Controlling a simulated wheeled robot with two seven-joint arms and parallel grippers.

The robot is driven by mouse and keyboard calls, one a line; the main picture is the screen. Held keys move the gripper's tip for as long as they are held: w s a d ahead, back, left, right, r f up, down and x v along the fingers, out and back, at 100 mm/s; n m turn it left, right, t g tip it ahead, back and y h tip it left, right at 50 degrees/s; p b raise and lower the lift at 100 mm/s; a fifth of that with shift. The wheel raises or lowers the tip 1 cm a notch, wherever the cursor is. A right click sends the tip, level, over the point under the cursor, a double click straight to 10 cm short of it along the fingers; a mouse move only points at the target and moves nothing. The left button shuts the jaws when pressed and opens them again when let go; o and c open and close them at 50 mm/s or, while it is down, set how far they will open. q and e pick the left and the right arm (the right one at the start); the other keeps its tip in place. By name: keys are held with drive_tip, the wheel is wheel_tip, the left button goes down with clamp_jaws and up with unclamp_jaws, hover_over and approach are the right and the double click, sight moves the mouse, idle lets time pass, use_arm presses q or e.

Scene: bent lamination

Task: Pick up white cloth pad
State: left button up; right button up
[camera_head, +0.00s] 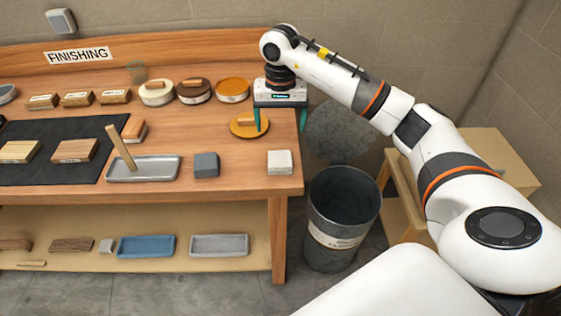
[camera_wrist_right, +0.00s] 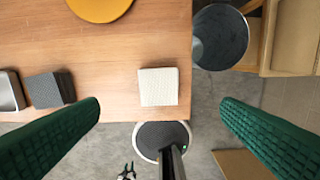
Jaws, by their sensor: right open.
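The white cloth pad (camera_head: 280,162) is a small pale block lying on the right front corner of the wooden bench top (camera_head: 240,180). In the right wrist view the pad (camera_wrist_right: 158,87) shows a woven texture and lies between the lines of the two fingers, near the bench edge. My right gripper (camera_head: 281,122) is open and empty, with green fingers pointing down. It is above the bench's right end, behind the pad in the head view, and apart from it. My left gripper is not in view.
A grey block (camera_head: 206,165) and a grey metal tray (camera_head: 155,172) with a wooden stick are left of the pad. An orange disc (camera_head: 248,127) lies behind it. A dark bin (camera_head: 343,215) stands right of the bench. Bare wood surrounds the pad.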

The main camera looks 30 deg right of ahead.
drive_tip(key=p, duration=0.2)
hover_over(280, 157)
wheel_tip(280, 157, down, 6)
drive_tip(key=shift+f, duration=0.1)
wheel_tip(280, 157, down, 5)
drive_tip(key=shift+s+r+p, duration=0.1)
drive_tip(key=shift+p, duration=1.1)
drive_tip(key=shift+f, duration=0.3)
drive_tip(key=c, duration=1.1)
